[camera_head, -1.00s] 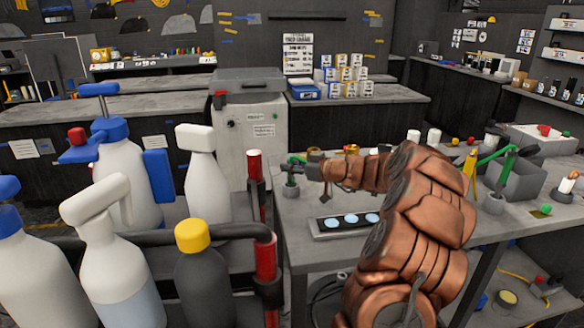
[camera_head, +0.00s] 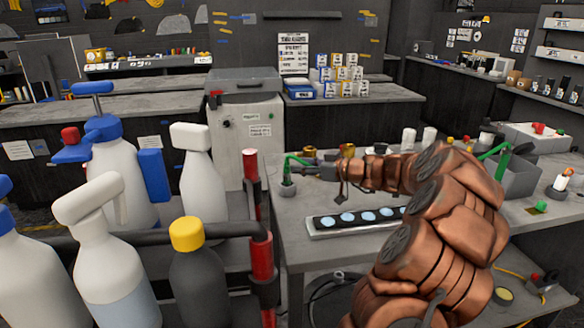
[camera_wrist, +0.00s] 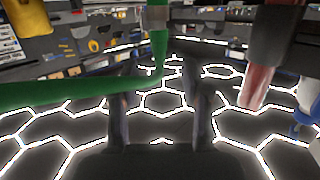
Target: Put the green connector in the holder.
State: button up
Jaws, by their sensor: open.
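A bent green tube-like piece (camera_head: 300,160), which looks like the green connector, rises from a small round grey stand (camera_head: 288,191) at the table's left end. My gripper (camera_head: 312,172) is just right of the stand, close to the green piece. In the wrist view, a green bar (camera_wrist: 75,93) runs in from the left and meets an upright green part near the middle. My gripper's fingers (camera_wrist: 160,92) are apart, with the green piece in front of or between them; contact cannot be told. I cannot tell which fixture is the holder.
A strip with several pale blue discs (camera_head: 350,220) lies on the grey table (camera_head: 300,245). A grey bin (camera_head: 518,178) with another green tube (camera_head: 498,150) and a small green piece (camera_head: 540,207) are at right. A red post (camera_head: 252,168) and spray bottles (camera_head: 200,185) stand at left.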

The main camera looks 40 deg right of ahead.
jog(key=v, duration=0.5)
jog(key=shift+s+d+r+b, duration=0.1)
jog(key=shift+s+d+b, duration=0.05)
jog(key=shift+s+b, duration=0.25)
dwell(0.3)
